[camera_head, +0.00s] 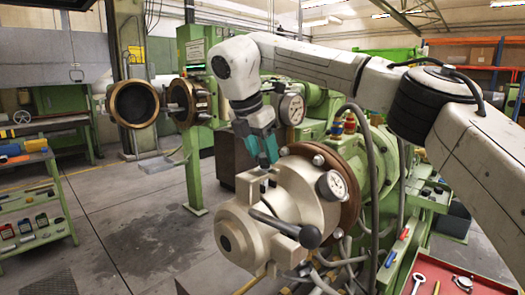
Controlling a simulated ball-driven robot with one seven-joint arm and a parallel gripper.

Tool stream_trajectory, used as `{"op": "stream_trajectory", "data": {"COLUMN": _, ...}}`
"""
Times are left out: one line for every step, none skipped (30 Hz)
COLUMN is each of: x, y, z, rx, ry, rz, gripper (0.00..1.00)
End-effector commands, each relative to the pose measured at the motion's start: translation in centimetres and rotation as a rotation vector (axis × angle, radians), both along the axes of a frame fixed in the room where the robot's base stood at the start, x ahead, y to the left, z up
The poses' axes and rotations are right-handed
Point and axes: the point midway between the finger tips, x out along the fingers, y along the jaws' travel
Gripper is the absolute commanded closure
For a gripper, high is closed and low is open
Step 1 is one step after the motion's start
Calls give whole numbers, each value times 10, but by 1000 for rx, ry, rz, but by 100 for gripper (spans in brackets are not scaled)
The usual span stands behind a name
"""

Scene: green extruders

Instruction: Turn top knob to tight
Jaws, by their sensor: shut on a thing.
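My gripper (267,160), with teal fingers, reaches down onto the top of the cream-coloured extruder head (285,190). Its fingers are shut on a small part there, which appears to be the top knob. The fingers hide most of that knob, so its shape and turn position cannot be told.
Grey hoses (370,175) hang at the right. A red tool tray (455,270) is at lower right. The floor (140,220) at left is clear.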

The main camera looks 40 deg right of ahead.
Motion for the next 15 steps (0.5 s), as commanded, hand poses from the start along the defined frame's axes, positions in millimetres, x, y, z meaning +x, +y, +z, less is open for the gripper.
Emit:
{"op": "stream_trajectory", "data": {"x": 0, "y": 0, "z": 0, "rx": 0, "ry": -1, "rz": -5, "gripper": 82}}
{"op": "stream_trajectory", "data": {"x": 0, "y": 0, "z": 0, "rx": 0, "ry": -1, "rz": -7, "gripper": 82}}
{"op": "stream_trajectory", "data": {"x": 0, "y": 0, "z": 0, "rx": 0, "ry": -1, "rz": -9, "gripper": 82}}
{"op": "stream_trajectory", "data": {"x": 0, "y": 0, "z": 0, "rx": 0, "ry": -1, "rz": -10, "gripper": 82}}
{"op": "stream_trajectory", "data": {"x": 0, "y": 1, "z": 0, "rx": 0, "ry": -1, "rz": -11, "gripper": 82}}
{"op": "stream_trajectory", "data": {"x": 0, "y": 0, "z": 0, "rx": 0, "ry": -2, "rz": -12, "gripper": 82}}
{"op": "stream_trajectory", "data": {"x": 0, "y": 0, "z": 0, "rx": 0, "ry": -1, "rz": -13, "gripper": 82}}
{"op": "stream_trajectory", "data": {"x": 0, "y": 0, "z": 0, "rx": 1, "ry": -2, "rz": -12, "gripper": 82}}
{"op": "stream_trajectory", "data": {"x": 0, "y": 0, "z": 0, "rx": 1, "ry": -2, "rz": -12, "gripper": 82}}
{"op": "stream_trajectory", "data": {"x": 0, "y": 0, "z": 0, "rx": 1, "ry": -2, "rz": -12, "gripper": 82}}
{"op": "stream_trajectory", "data": {"x": 0, "y": 0, "z": 0, "rx": 1, "ry": -2, "rz": -12, "gripper": 82}}
{"op": "stream_trajectory", "data": {"x": 0, "y": 0, "z": 0, "rx": 1, "ry": -2, "rz": -12, "gripper": 82}}
{"op": "stream_trajectory", "data": {"x": 0, "y": 0, "z": 0, "rx": 1, "ry": -2, "rz": -12, "gripper": 82}}
{"op": "stream_trajectory", "data": {"x": 0, "y": 0, "z": 0, "rx": 1, "ry": -2, "rz": -12, "gripper": 82}}
{"op": "stream_trajectory", "data": {"x": 0, "y": 0, "z": 0, "rx": 1, "ry": -2, "rz": -12, "gripper": 49}}
